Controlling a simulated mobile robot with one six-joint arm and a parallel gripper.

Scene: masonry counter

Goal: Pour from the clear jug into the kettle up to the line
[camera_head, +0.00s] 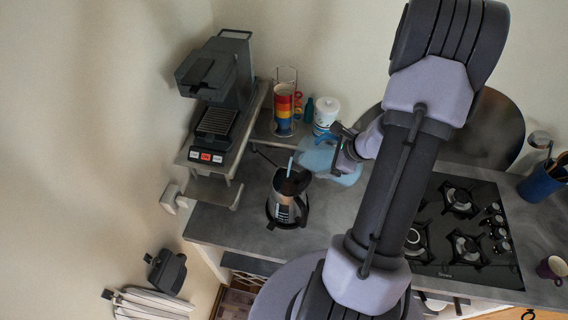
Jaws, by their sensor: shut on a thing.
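My gripper (347,151) is shut on the clear jug (318,158), which looks light blue and is tilted to the left. It holds the jug above and to the right of the kettle (285,207). The kettle is silver with black parts and stands upright on the grey counter. A thin pale-blue streak runs from near the jug's left end down to the kettle's dark top; it looks like water. The kettle's fill line and inner level are too small or hidden to read. The gripper covers part of the jug.
A coffee machine (222,90) stands on a raised shelf at the left. Stacked coloured cups (284,108) and a white canister (326,111) are behind the jug. A black gas hob (465,235) lies to the right of my arm. Counter (228,223) left of the kettle is clear.

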